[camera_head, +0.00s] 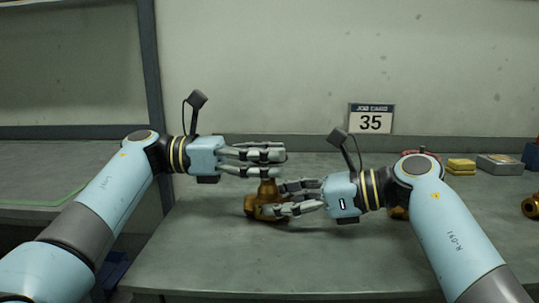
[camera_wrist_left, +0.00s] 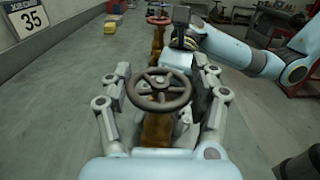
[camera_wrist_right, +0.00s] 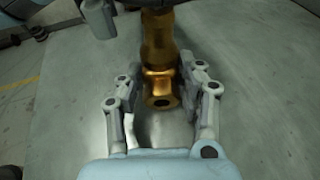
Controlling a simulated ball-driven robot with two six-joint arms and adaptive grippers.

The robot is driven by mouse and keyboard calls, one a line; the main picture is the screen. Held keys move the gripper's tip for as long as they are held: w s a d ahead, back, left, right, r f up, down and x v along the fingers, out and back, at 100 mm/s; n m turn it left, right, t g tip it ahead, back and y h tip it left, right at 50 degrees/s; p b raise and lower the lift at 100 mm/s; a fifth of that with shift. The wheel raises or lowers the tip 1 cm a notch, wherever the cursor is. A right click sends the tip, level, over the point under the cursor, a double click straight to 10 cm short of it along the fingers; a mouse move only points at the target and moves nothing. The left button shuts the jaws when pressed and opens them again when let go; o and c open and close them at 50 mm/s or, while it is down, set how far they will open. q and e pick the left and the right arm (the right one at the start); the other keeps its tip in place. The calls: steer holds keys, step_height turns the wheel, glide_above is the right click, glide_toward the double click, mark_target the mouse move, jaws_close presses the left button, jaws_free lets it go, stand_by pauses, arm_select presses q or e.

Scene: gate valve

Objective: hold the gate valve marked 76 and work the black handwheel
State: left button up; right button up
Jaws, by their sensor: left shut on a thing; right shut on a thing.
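A brass gate valve (camera_head: 250,207) stands on the grey bench; it also shows in the right wrist view (camera_wrist_right: 160,50). Its dark handwheel (camera_wrist_left: 158,88) sits on top, between the fingers of my left gripper (camera_wrist_left: 162,92). In the head view my left gripper (camera_head: 268,161) hides the wheel. My left gripper is shut on the handwheel. My right gripper (camera_head: 300,198) is lower and shut on the valve body, with a finger on each side in the right wrist view (camera_wrist_right: 160,88). I cannot read a 76 on the valve.
A card (camera_head: 370,118) on the wall reads 35. A second brass valve with a red handwheel (camera_wrist_left: 158,19) stands behind my right arm. Yellow blocks (camera_head: 460,166), a grey box (camera_head: 500,164) and another brass piece (camera_head: 531,206) are at the right. The bench front is clear.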

arm_select(q)
steer(key=shift+f, duration=0.1)
steer(key=o, duration=1.2)
steer(key=a, duration=1.2)
arm_select(e)
steer(key=o, duration=0.9)
steer(key=shift+o, duration=0.2)
